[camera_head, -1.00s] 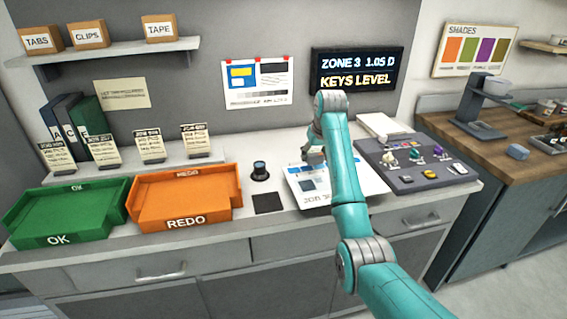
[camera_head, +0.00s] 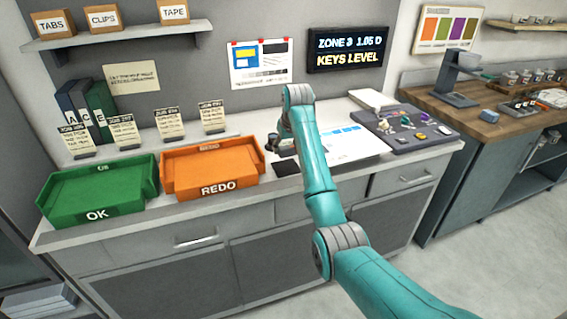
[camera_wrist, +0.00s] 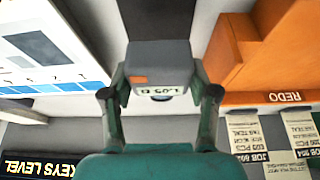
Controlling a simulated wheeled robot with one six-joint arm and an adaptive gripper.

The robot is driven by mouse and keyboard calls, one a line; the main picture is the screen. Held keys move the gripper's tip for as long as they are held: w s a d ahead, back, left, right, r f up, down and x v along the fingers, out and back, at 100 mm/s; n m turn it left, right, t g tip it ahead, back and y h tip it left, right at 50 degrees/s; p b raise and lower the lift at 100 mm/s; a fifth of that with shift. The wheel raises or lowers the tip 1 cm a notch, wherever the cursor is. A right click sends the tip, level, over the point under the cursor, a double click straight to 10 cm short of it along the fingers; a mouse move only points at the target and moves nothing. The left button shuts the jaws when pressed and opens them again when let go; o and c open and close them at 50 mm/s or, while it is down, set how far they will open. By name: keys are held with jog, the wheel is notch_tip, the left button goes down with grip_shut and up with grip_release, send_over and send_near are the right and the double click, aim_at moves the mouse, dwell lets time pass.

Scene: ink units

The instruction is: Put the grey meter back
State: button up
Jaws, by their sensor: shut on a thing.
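The grey meter (camera_wrist: 160,66) sits between my fingers in the wrist view, with an orange patch and a "1.05 D" readout on it. My gripper (camera_wrist: 160,92) is shut on its sides. In the head view my gripper (camera_head: 285,150) hangs low over the worktop, between the orange tray and the printed sheet; the meter is hard to make out there. A black square pad (camera_head: 287,168) lies just in front of it. The pad also shows beyond the meter in the wrist view (camera_wrist: 157,14). I cannot tell the gap between meter and worktop.
The printed sheet (camera_head: 350,150) lies right, before a grey board (camera_head: 440,141) with small items.

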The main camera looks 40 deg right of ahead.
aim_at(286, 167)
jog(key=shift+d+f, duration=0.1)
jog(key=shift+f, duration=2.75)
jog(key=shift+f, duration=0.1)
jog(key=o, duration=1.2)
jog(key=v, duration=1.2)
jog(key=shift+s, duration=0.1)
